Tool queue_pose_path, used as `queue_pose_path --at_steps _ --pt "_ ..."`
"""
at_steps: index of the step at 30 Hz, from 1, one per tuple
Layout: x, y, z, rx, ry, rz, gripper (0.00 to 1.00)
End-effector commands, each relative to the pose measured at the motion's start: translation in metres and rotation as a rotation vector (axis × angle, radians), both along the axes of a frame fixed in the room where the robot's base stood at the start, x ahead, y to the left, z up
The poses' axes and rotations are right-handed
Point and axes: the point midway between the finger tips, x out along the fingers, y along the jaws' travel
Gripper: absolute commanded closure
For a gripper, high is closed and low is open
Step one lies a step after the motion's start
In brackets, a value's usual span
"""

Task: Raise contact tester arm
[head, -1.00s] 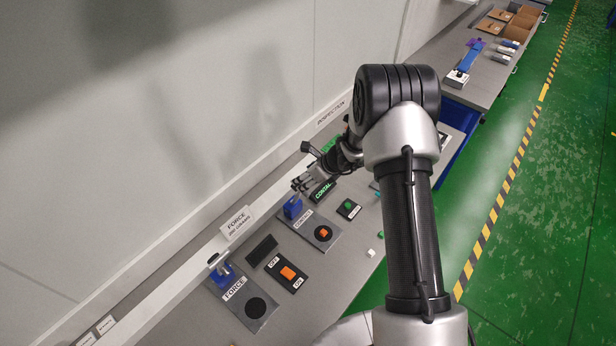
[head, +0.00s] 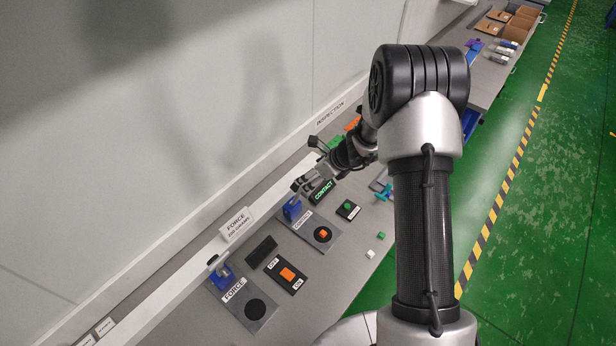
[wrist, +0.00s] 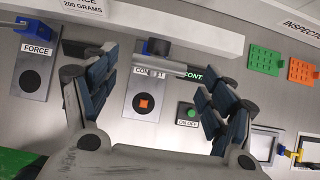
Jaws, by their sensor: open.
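The contact tester is a grey plate (head: 306,238) with a black disc and a blue post (head: 291,208) at its wall end. An orange cube (head: 323,234) sits on the disc. In the wrist view, the tester's grey arm (wrist: 155,66) reaches out from the blue post (wrist: 157,46) and lies across the CONTACT label, partly covering it. My gripper (wrist: 152,72) is open, with its fingers spread on either side of the tester arm in the picture. In the head view my gripper (head: 304,184) is just beyond the blue post. Contact with the arm cannot be told.
The black CONTACT display (head: 323,190) and a green ON/OFF button (head: 347,206) are close by. The similar FORCE tester (head: 243,296) stands nearer, beside an orange switch (head: 287,274). Green and white cubes lie near the bench's front edge. The wall is close behind.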

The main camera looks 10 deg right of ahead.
Motion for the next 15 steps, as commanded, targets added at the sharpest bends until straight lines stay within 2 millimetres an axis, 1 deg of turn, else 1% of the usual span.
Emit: queue_pose_path --at_steps 1,6,10,15 --pt "-0.004 -0.005 0.011 0.000 -0.003 -0.003 0.23" --pt "-0.019 -0.016 0.038 -0.002 -0.003 -0.001 0.23" --pt "-0.026 -0.022 0.051 0.000 -0.001 -0.001 0.23" --pt "-0.030 -0.024 0.057 0.000 0.000 -0.001 0.23"
